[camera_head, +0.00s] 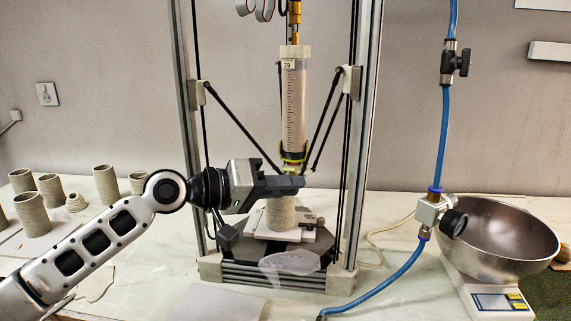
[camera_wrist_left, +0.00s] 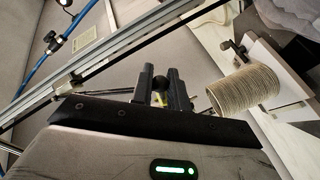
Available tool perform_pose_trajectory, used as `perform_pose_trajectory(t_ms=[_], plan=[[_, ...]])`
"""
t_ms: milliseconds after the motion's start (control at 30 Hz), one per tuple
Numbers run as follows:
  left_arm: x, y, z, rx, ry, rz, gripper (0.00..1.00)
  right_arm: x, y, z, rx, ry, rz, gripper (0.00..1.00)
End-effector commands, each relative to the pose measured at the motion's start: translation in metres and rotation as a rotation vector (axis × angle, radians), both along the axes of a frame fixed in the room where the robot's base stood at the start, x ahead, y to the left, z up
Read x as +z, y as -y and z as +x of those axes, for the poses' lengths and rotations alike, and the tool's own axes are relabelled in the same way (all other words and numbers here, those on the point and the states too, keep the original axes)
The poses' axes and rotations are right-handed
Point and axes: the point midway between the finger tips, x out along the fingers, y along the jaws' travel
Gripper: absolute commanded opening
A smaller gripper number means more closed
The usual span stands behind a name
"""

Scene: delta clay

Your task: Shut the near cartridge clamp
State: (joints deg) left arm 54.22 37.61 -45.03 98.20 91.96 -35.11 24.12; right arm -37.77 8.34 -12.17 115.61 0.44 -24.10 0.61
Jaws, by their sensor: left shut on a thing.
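A clear cartridge (camera_head: 294,105) labelled 29, with pale contents, stands upright in the printer frame. A yellow-green and black clamp (camera_head: 293,153) sits around its lower end. My left gripper (camera_head: 299,183) comes in from the left, just below this clamp. In the left wrist view, my left gripper's two dark fingers (camera_wrist_left: 159,92) are shut on the clamp's black knob (camera_wrist_left: 159,82), with a bit of yellow-green beside it. The fingers hide part of the clamp, so I cannot tell its exact position. My right gripper is not in view.
A ribbed clay cylinder (camera_head: 280,213) stands on the print bed below my gripper. Frame posts (camera_head: 362,120) and black rods surround the cartridge. Several clay pots (camera_head: 32,214) stand at left. A steel bowl (camera_head: 505,237) sits on a scale at right, near a blue hose (camera_head: 444,130).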

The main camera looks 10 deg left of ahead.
Motion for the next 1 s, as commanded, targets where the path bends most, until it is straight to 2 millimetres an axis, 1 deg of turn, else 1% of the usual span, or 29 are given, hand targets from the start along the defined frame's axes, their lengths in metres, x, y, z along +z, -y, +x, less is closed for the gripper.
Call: perform_pose_trajectory(t_ms=[33, 133, 300, 500, 700, 1000], plan=[[0.014, 0.000, 0.001, 0.000, -0.037, 0.001, 0.00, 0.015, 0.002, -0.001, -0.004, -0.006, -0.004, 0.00], [0.018, 0.000, 0.003, -0.001, -0.109, 0.003, 0.00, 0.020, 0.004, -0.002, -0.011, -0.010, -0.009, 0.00], [0.022, 0.000, 0.006, 0.000, -0.212, 0.007, 0.00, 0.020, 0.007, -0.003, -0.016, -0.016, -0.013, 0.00], [0.026, 0.001, 0.010, 0.000, -0.295, 0.009, 0.00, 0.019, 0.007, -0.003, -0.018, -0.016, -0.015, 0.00], [0.028, 0.000, 0.011, 0.000, -0.331, 0.012, 0.00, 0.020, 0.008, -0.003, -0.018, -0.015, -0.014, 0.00], [0.028, 0.000, 0.011, -0.001, -0.337, 0.011, 0.00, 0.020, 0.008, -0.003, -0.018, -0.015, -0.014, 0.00]])
